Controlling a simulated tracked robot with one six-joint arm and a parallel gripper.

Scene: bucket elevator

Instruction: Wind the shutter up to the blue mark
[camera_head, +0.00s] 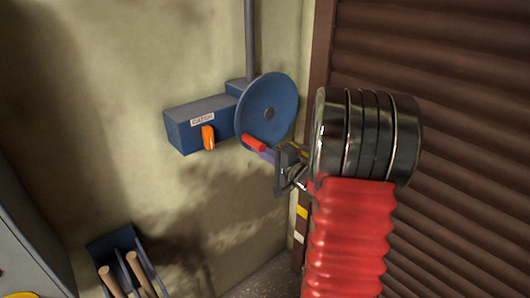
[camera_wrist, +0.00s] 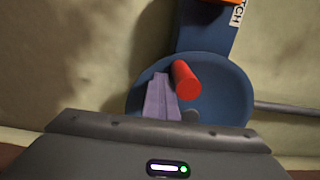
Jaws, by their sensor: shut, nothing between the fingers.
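A blue winding wheel (camera_head: 268,108) with a red handle (camera_head: 254,144) is mounted on the wall. The handle sits low on the wheel. My gripper (camera_head: 264,155) has its purple fingers shut and empty, close beside the red handle. In the wrist view the fingers (camera_wrist: 160,98) lie just left of the handle (camera_wrist: 186,78), in front of the wheel (camera_wrist: 235,98); I cannot tell whether they touch. The brown slatted shutter (camera_head: 460,60) fills the right side. No blue mark is visible on the frame.
A blue box (camera_head: 178,127) labelled CATCH with an orange lever (camera_head: 208,137) adjoins the wheel. Yellow (camera_head: 302,212) and white (camera_head: 299,237) marks show on the shutter frame. A blue holder (camera_head: 111,243) with wooden handles (camera_head: 136,270) stands lower left, beside a grey cabinet (camera_head: 30,250).

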